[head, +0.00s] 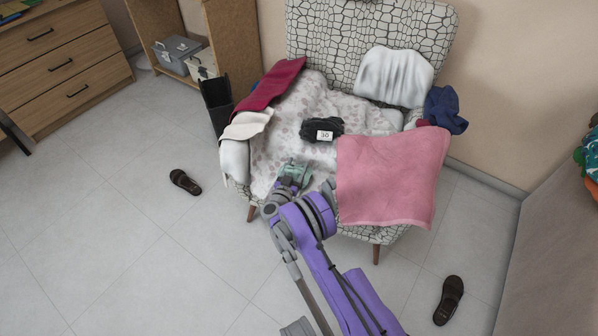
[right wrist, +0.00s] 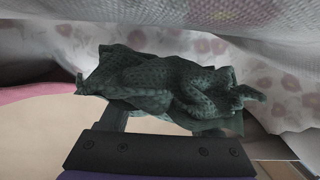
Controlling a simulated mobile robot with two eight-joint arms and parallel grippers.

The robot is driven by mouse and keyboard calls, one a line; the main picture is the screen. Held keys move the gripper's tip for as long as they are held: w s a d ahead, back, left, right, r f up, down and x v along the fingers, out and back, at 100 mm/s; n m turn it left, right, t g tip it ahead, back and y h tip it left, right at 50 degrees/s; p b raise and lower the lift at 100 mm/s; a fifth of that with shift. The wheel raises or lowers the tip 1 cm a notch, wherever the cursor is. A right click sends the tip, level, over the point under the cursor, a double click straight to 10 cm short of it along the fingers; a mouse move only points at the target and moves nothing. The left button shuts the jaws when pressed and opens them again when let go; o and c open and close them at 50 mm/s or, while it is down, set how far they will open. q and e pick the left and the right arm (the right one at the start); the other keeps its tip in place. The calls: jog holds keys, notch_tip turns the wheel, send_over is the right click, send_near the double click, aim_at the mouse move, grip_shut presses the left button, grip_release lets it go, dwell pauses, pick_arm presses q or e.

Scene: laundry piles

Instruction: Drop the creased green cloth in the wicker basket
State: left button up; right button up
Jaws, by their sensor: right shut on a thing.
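The creased green cloth (head: 294,169) is bunched up at the front of the armchair seat, at the tip of my right arm. In the right wrist view the dark green dotted cloth (right wrist: 165,88) lies crumpled across the fingers. My right gripper (head: 289,182) is shut on it; it also shows in the right wrist view (right wrist: 165,122). Pale flowered fabric (right wrist: 265,75) hangs close above and behind the cloth. My left gripper is not in view. I cannot make out a wicker basket in either view.
The armchair (head: 318,38) holds a flowered sheet (head: 270,150), a pink towel (head: 393,178), a dark red cloth (head: 268,85), a black bundle (head: 319,129) and a navy cloth (head: 445,109). Shoes (head: 185,182) (head: 449,300) lie on the floor. The left floor is mostly clear.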

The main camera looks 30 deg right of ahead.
aim_at(297, 173)
jog(key=shift+f+b, duration=0.3)
jog(key=shift+f, duration=1.5)
jog(key=shift+f, duration=0.2)
jog(key=o, duration=1.3)
jog(key=shift+o, duration=0.2)
jog(key=shift+r, duration=0.1)
